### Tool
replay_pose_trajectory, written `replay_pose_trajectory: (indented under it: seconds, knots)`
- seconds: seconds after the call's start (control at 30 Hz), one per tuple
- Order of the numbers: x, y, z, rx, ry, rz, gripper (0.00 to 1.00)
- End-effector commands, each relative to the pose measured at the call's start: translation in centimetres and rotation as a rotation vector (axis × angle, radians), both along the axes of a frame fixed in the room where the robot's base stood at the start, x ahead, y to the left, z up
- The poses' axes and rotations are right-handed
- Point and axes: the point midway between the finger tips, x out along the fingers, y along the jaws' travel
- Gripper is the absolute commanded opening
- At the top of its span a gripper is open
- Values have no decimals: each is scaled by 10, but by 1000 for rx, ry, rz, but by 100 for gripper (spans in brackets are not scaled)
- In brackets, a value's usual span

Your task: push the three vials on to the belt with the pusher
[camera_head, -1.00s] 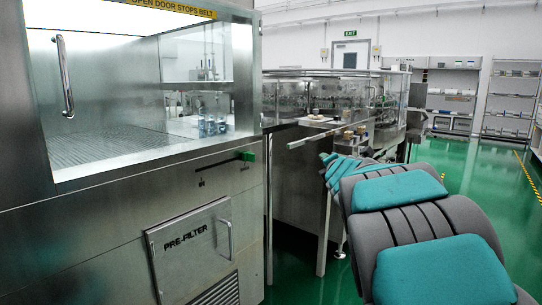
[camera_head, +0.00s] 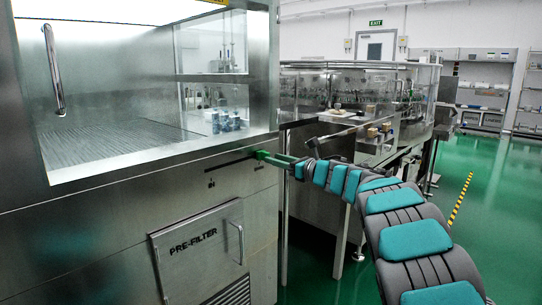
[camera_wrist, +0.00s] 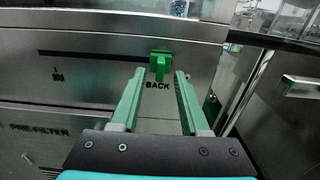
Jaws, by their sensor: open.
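The vials (camera_head: 226,122) stand close together behind the cabinet's glass, at the right of a ribbed grey surface (camera_head: 110,143) that looks like the belt. A bit of them shows at the top of the wrist view (camera_wrist: 180,8). The pusher's green handle (camera_wrist: 160,64) sits at the right end of a dark slot, above the word BACK; it also shows in the head view (camera_head: 262,154). My gripper (camera_wrist: 159,74) is open, its green fingers pointing at the handle with one tip to each side. I cannot tell whether the tips reach past it.
The slot (camera_wrist: 95,55) runs left from the handle to a mark reading IN. A PRE-FILTER door (camera_head: 200,250) with a bar handle lies below. The cabinet's door handle (camera_head: 54,70) is at upper left. A glazed machine (camera_head: 350,95) stands behind on the right.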

Motion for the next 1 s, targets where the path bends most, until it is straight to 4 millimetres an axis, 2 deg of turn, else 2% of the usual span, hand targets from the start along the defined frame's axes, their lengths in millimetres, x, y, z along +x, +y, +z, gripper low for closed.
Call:
replay_pose_trajectory:
  seconds: [0.1, 0.3, 0.63, 1.0]
  knots:
    - [9, 12, 2, -1, 0, -1, 45]
    - [18, 23, 1, 1, 0, -1, 45]
    - [20, 25, 0, 1, 1, -3, 45]
    - [20, 25, 0, 1, 1, -3, 4]
